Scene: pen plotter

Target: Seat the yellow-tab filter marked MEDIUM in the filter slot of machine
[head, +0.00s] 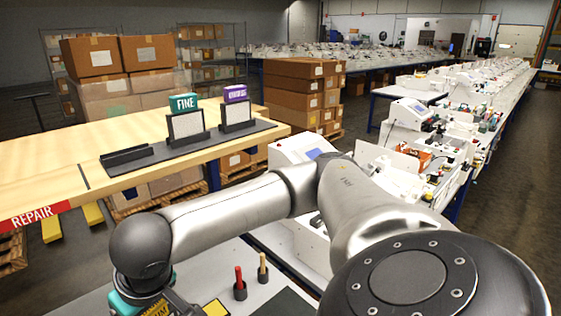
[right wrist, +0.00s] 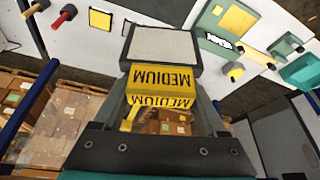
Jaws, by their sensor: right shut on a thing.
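The yellow-tab filter marked MEDIUM (right wrist: 162,77) is in the right wrist view, with its pale, dark-framed panel (right wrist: 162,44) pointing away from the gripper. My right gripper (right wrist: 162,92) is shut on the yellow tab. In the head view my right gripper (head: 150,303) is at the bottom left edge, mostly cut off, with a bit of the yellow tab showing. The wrist view shows a white machine surface (right wrist: 105,45) beyond the filter, with a green plate bearing a yellow patch (right wrist: 232,20). I cannot make out the filter slot. My left gripper is not in view.
A dark rack (head: 190,145) on the wooden table holds a teal FINE filter (head: 186,122) and a purple-tab filter (head: 236,108); its front-left place is empty. A red peg (head: 239,277) and a tan peg (head: 262,266) stand up from the surface near my right gripper.

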